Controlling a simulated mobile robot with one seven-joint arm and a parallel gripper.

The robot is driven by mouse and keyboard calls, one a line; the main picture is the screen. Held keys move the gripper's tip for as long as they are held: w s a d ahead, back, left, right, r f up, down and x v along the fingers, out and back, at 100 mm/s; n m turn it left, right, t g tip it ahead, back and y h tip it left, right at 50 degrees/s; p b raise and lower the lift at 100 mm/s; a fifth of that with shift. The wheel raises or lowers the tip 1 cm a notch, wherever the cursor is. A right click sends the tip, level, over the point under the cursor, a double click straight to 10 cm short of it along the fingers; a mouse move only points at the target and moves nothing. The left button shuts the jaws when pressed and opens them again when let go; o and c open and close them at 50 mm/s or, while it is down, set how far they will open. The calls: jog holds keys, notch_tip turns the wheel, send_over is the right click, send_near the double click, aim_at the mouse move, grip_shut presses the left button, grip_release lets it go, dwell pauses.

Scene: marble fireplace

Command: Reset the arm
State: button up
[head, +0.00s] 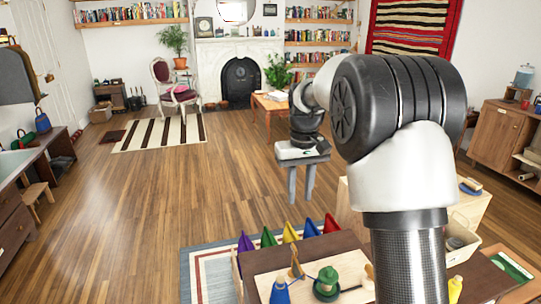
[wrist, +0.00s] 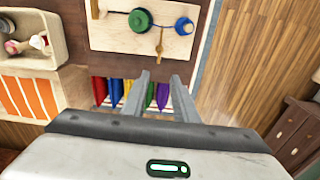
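My gripper (head: 300,198) hangs from my arm near the middle of the head view, fingers pointing down. Its two grey fingers stand apart with nothing held between them. The wrist view also shows my gripper (wrist: 161,77) from above, with a gap between the fingertips. My arm is bent, and its large black joint and white link cover the right middle of the head view. In the head view, my gripper is above and beyond the brown table (head: 262,258) and touches nothing that I can see.
A wooden board (head: 308,293) on the table holds a green knob (head: 326,283) and a blue piece (head: 280,291). Several coloured pointed pieces, one purple (head: 246,242), line the table's far edge. A beige bin (wrist: 38,40) is beside the table. Open wooden floor (head: 160,200) lies left.

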jog(key=s+r+m+t+p, duration=0.1)
jog(key=s+r+t+p, duration=0.4)
jog(key=s+r, duration=1.5)
jog(key=s+f+p, duration=0.3)
jog(key=s, duration=0.7)
jog(key=shift+s+d+m, duration=0.15)
jog(key=shift+s+m, duration=0.05)
jog(key=shift+m, duration=0.2)
jog(key=shift+f, duration=0.1)
